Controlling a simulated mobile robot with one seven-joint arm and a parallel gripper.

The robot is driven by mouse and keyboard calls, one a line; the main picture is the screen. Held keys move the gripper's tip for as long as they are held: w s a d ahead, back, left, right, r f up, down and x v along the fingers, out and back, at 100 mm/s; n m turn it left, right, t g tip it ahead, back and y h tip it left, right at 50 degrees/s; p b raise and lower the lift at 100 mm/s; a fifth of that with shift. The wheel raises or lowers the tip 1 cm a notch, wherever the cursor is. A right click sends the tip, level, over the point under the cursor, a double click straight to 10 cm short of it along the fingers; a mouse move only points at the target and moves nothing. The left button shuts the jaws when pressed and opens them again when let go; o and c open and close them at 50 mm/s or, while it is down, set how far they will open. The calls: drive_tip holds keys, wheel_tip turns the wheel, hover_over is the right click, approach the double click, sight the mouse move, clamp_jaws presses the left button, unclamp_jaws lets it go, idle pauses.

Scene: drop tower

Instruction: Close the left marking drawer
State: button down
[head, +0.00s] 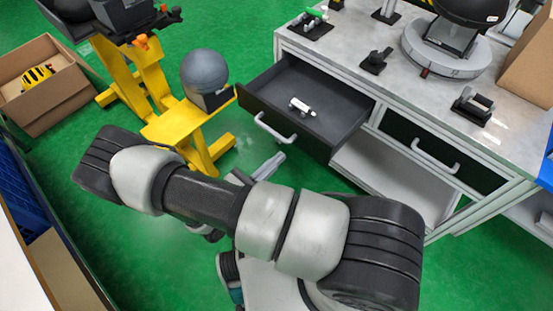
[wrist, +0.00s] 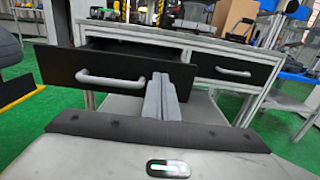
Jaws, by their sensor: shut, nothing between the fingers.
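The left drawer (head: 318,97) is pulled out of the grey-topped workbench, with a small white marker-like object (head: 302,106) lying inside. Its black front and light bar handle (head: 274,130) face my arm. In the wrist view the drawer front (wrist: 110,68) shows its handle (wrist: 112,76) at left of centre. My gripper (head: 272,163) is shut and empty, in front of the drawer front and low against it in the head view. In the wrist view its closed fingers (wrist: 162,95) overlap the front just right of the handle. I cannot tell whether they touch it.
The right drawer (head: 436,154) is shut. A yellow stand (head: 180,130) with a grey sphere (head: 205,71) stands left of the open drawer. A cardboard box (head: 48,95) is at far left. A shelf (head: 385,178) lies below the drawers. Green floor shows between stand and bench.

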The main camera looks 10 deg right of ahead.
sight(307, 132)
drive_tip(key=b+x, duration=0.1)
drive_tip(key=x, duration=1)
drive_tip(key=x, duration=2.2)
drive_tip(key=shift+w+d, duration=0.1)
drive_tip(key=shift+d, duration=0.15)
